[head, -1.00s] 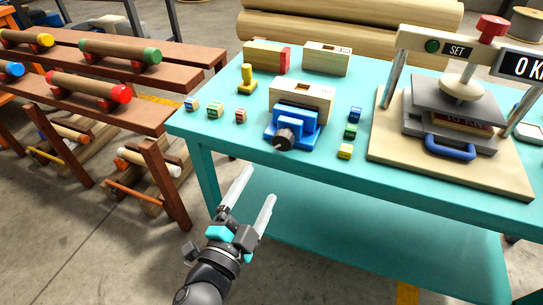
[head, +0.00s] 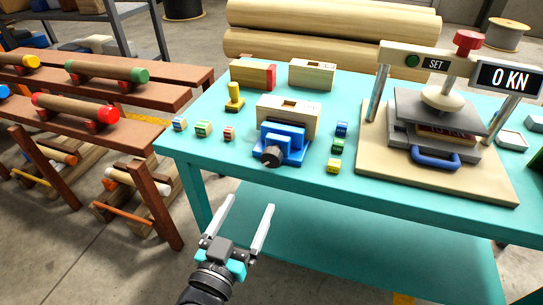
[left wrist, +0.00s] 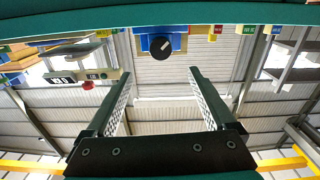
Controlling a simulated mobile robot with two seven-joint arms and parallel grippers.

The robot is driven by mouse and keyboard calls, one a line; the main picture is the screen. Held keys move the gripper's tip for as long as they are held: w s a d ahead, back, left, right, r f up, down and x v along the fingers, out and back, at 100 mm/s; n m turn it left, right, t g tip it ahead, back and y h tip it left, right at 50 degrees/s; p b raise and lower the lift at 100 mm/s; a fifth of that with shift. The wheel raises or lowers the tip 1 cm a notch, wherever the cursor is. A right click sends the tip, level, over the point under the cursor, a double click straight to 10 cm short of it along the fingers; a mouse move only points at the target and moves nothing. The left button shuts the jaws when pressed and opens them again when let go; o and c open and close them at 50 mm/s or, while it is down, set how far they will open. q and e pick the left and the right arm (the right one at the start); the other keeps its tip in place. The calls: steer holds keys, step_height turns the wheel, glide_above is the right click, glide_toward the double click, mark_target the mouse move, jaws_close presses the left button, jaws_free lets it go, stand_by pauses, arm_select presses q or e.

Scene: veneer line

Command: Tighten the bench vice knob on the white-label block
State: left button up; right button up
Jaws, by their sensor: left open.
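A blue bench vice (head: 283,147) stands near the front edge of the teal table, with a dark round knob (head: 272,157) facing me. A pale wooden block (head: 287,117) with a slot on top stands in or just behind the vice; I cannot make out a white label on it. My left gripper (head: 249,204) is open and empty, in front of the table edge and below the knob, apart from it. In the left wrist view, which looks upside down, the knob (left wrist: 160,47) with a pale mark shows beyond the open fingers (left wrist: 160,74).
A red-ended block (head: 250,75) and another pale block (head: 312,76) stand behind. Small coloured cubes (head: 203,129) flank the vice on both sides, near a yellow peg-like piece (head: 235,98). A press (head: 440,125) reading 0 KN stands right. Wooden racks stand left.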

mark_target(270, 162)
arm_select(q)
steer(key=shift+n, duration=0.8)
steer(key=b+x, duration=0.4)
steer(key=x, duration=0.9)
steer(key=shift+w+f, duration=0.1)
steer(key=shift+w, duration=0.15)
steer(key=shift+b+x, duration=0.35)
steer(key=shift+x, duration=0.5)
arm_select(e)
steer(key=w+a+r, duration=0.5)
steer(key=w, duration=0.1)
steer(key=shift+w+r, duration=0.25)
steer(key=shift+w, duration=0.15)
arm_select(q)
steer(key=shift+c, duration=0.4)
steer(key=c, duration=1.3)
